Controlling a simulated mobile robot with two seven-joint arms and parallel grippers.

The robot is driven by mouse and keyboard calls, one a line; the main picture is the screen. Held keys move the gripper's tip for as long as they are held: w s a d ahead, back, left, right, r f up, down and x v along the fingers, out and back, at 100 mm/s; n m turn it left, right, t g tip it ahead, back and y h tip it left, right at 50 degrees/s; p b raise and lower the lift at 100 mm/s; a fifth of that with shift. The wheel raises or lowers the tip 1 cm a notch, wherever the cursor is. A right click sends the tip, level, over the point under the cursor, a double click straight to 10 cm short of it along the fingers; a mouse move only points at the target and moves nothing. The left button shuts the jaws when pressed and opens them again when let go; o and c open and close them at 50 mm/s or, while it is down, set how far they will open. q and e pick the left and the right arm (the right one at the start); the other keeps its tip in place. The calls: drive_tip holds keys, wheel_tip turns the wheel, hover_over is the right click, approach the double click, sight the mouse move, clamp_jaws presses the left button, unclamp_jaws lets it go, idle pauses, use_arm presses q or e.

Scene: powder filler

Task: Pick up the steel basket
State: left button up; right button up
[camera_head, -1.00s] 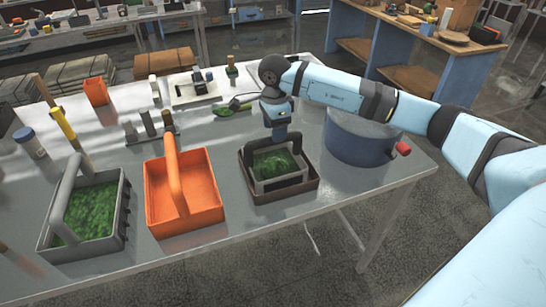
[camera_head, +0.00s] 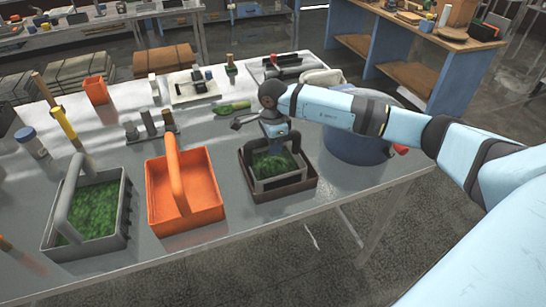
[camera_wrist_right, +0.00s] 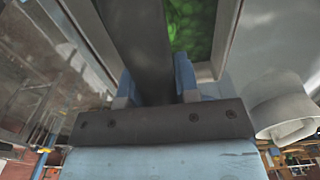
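A small grey basket (camera_head: 277,184) holding green stuff stands inside a dark brown tray (camera_head: 300,194) near the table's front edge. My right gripper (camera_head: 272,146) is over it, pointing down at its raised handle. In the right wrist view the dark handle bar (camera_wrist_right: 138,45) runs between the two blue fingers of my right gripper (camera_wrist_right: 157,85). Whether both fingers press on the bar cannot be made out. Green contents (camera_wrist_right: 190,25) show beyond the right finger. A larger grey basket (camera_head: 120,230), also with green contents, stands at the left. My left gripper is not in view.
An orange basket (camera_head: 205,192) stands between the grey baskets. A big blue-grey pot (camera_head: 355,150) with a red knob stands close to the right of the tray, under my right arm. Bottles and small tools lie farther back on the metal table (camera_head: 215,150).

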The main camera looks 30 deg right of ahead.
clamp_jaws()
drive_tip(key=shift+r, duration=0.1)
use_arm(q)
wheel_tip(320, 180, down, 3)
drive_tip(key=b, duration=0.2)
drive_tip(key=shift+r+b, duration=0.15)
drive_tip(key=shift+b, duration=0.2)
use_arm(e)
wheel_tip(320, 180, up, 20)
